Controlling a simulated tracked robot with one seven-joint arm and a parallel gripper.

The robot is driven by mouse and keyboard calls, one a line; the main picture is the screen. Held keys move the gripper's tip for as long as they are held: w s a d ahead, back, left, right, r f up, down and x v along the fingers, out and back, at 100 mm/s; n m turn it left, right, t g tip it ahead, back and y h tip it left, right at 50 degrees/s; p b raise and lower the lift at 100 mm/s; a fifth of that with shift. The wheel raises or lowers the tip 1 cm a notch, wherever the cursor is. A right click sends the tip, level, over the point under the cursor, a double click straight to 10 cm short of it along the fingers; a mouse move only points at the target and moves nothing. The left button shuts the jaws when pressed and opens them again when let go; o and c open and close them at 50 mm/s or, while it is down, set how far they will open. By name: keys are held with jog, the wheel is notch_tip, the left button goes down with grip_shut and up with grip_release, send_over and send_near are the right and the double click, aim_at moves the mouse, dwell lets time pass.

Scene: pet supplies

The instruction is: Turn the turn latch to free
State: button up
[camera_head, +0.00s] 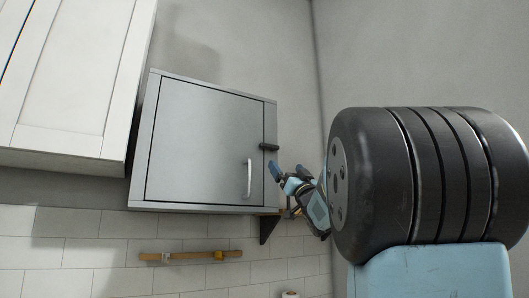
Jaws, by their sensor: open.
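A grey metal wall cabinet (207,140) hangs on the wall with its door closed. A dark turn latch (269,147) lies about horizontal at the right edge of the door, over the door and frame. A pale vertical handle (249,178) is on the door below and left of the latch. My gripper (274,171) is just below and right of the latch, with blue fingertips near the cabinet's right edge. It looks apart from the latch and holds nothing that I can see. One finger is partly hidden from this angle.
A white cupboard (85,75) hangs at the left. A wooden rail (190,256) with small fittings runs along the tiled wall below. A dark bracket (268,228) sits under the cabinet's right end. My large dark arm joint fills the right side.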

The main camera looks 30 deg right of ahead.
aim_at(271, 147)
jog(key=x, duration=1.3)
jog(key=shift+w+r, duration=0.2)
jog(key=shift+c, duration=0.2)
jog(key=c, duration=0.7)
jog(key=shift+d, duration=0.1)
jog(key=shift+c, duration=0.5)
